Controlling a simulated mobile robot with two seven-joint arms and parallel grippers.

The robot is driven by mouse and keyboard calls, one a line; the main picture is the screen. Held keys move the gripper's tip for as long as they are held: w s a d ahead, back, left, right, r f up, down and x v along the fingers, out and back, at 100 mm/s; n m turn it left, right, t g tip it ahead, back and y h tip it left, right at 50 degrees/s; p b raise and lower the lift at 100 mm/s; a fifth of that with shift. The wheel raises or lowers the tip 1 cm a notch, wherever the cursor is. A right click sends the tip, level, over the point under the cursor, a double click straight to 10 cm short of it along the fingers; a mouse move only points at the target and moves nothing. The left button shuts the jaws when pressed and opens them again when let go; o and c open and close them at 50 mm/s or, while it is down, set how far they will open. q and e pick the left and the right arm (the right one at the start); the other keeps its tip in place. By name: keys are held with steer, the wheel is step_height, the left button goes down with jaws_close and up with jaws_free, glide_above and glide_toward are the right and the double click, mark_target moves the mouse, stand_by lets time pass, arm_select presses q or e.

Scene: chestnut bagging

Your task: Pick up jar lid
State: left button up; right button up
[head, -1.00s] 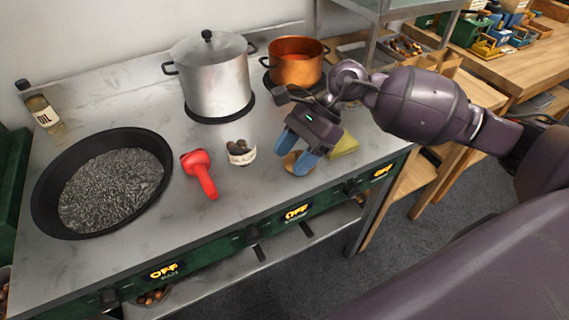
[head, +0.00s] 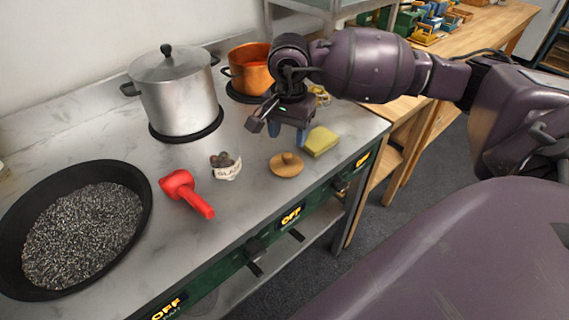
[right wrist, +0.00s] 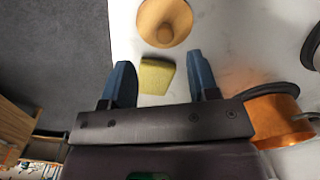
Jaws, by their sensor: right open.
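The jar lid (head: 286,165), a round wooden disc with a knob, lies on the steel stove top near its front edge. It also shows at the top of the right wrist view (right wrist: 165,22). My right gripper (head: 288,134) is open and empty, above the counter and behind the lid, apart from it. In the right wrist view the blue fingers (right wrist: 160,84) stand wide apart, with the lid beyond their tips. My left gripper is not in view.
A yellow sponge (head: 320,141) lies just right of the lid. A red tool (head: 187,193), a black pan (head: 147,198), a steel pot (head: 178,95) and a copper pot (head: 248,72) are on the stove.

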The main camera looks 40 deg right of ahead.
mark_target(286, 154)
steer(key=shift+w+d+f+b, duration=0.1)
steer(key=shift+w+f+b, duration=0.1)
steer(key=shift+f, duration=1.75)
steer(key=shift+w+f+b, duration=0.15)
steer(key=shift+f, duration=1.8)
steer(key=c, duration=1)
